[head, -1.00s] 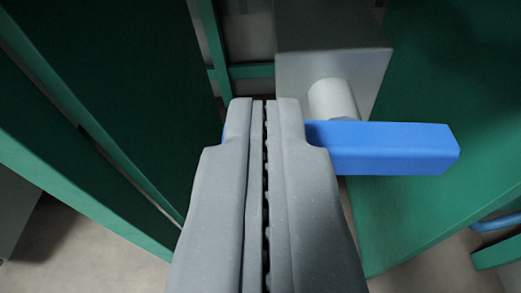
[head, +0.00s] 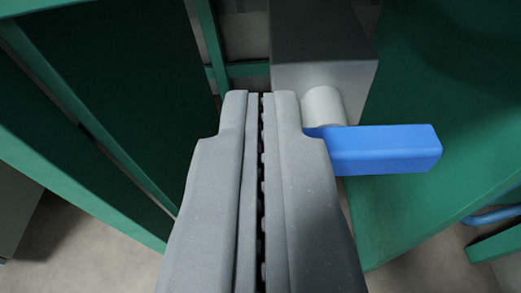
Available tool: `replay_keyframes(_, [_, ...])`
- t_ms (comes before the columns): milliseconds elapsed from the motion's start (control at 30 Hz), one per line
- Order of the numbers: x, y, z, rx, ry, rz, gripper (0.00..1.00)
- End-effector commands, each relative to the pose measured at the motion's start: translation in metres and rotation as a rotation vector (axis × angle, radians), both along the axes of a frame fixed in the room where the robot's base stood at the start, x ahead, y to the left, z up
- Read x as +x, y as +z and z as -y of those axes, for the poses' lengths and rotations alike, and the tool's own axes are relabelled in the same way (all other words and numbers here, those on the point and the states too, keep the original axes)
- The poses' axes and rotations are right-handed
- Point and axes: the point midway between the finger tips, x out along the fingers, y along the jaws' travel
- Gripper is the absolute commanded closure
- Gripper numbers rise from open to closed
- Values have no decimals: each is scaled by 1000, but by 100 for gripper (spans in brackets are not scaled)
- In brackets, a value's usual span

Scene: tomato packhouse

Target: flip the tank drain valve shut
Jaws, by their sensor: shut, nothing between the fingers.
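The tank drain valve shows in the head view as a grey block (head: 322,65) with a short white round stem (head: 323,106) and a blue bar handle (head: 382,150). The handle lies across the picture, pointing right from the stem. My gripper (head: 261,96) is shut and empty, its two grey fingers pressed together. Its tips are just left of the stem, and the right finger covers the handle's left end. I cannot tell whether the finger touches the handle.
A green panel (head: 435,95) stands to the right of the valve, close to the handle. Dark green panels with a lighter green frame (head: 90,125) fill the left. Pale floor (head: 90,235) shows below. A blue pipe-like piece (head: 490,215) is at the right edge.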

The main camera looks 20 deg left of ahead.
Motion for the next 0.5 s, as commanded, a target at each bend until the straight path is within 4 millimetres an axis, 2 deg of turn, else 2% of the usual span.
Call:
replay_keyframes(33, [0, 13, 0, -1, 0, 1, 100])
replay_keyframes(133, [-1, 32, 0, 1, 0, 2, 100])
replay_keyframes(233, [-17, 29, 5, -2, 2, -4, 100])
replay_keyframes(500, [-52, 38, 17, -1, 0, -2, 100])
